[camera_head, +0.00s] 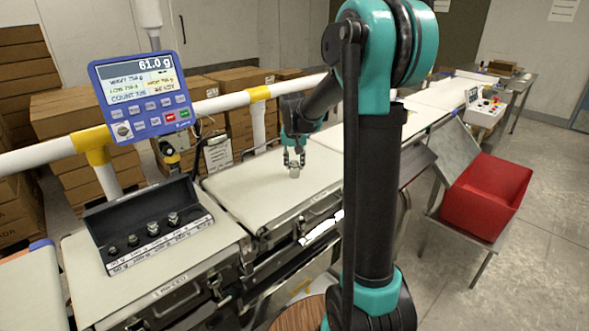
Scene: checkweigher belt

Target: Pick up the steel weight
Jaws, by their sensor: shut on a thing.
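A small steel weight (294,171) shows below the fingers of my gripper (294,162), over the white middle belt (255,190). My gripper points down and is shut on the weight. I cannot tell whether the weight touches the belt. An open black case (148,245) stands on the nearer belt section at the left. Several more steel weights sit in it in a row, with a labelled strip along its front.
A blue display (142,92) reading 61.0 g stands on a post at the left. A white rail (225,100) runs behind the belts. A red bin (487,195) is at the right. Stacked cardboard boxes (70,107) stand behind. The middle belt is otherwise clear.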

